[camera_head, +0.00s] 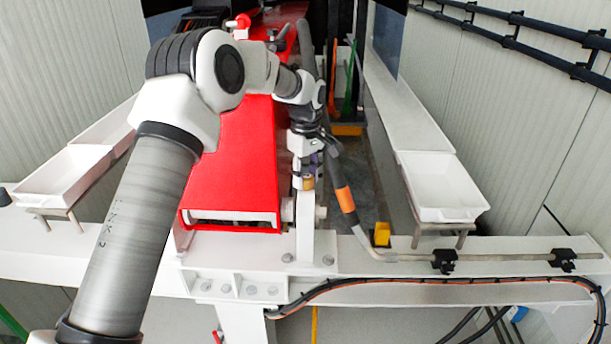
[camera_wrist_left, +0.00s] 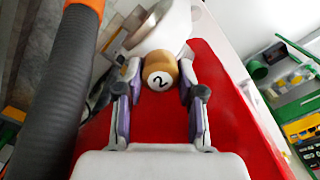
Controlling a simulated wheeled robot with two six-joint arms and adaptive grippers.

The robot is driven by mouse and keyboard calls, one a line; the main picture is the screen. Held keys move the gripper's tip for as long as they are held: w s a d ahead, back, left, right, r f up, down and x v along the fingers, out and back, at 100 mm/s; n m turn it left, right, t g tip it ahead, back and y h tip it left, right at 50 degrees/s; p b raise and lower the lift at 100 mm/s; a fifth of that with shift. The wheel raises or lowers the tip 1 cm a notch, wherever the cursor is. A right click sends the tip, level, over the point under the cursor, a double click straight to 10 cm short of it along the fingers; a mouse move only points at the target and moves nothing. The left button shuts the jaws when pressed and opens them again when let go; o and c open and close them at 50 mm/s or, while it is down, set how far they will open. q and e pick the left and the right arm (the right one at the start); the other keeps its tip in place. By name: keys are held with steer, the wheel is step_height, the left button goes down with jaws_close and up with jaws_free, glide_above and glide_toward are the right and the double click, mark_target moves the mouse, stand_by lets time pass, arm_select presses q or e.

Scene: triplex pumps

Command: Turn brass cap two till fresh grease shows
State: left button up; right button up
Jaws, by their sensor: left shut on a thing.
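The brass cap two (camera_wrist_left: 158,77), a tan-gold knob with a white face marked "2", shows between the fingers in the left wrist view. It also shows in the head view as a small brass piece (camera_head: 308,184) above a white upright. My left gripper (camera_head: 306,174) points down over it from above and is shut on it. In the wrist view the purple-padded fingers lie along both sides of the cap. The cap's far side is hidden, and grease cannot be made out. My right gripper is not in view.
A red pump housing (camera_head: 242,150) lies left of the cap. A dark hose with an orange band (camera_head: 345,199) runs close on the right. White trays (camera_head: 440,187) stand on both sides. A white beam (camera_head: 480,265) crosses in front, with a yellow block (camera_head: 381,234) near it.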

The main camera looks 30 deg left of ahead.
arm_select(q)
steer(key=m, duration=0.8)
steer(key=shift+d+f, duration=0.1)
steer(key=m, duration=0.5)
steer(key=shift+m, duration=1.9)
steer(key=o, duration=1.1)
steer(key=shift+o, duration=0.2)
steer(key=shift+s, duration=0.1)
steer(key=shift+r, duration=0.2)
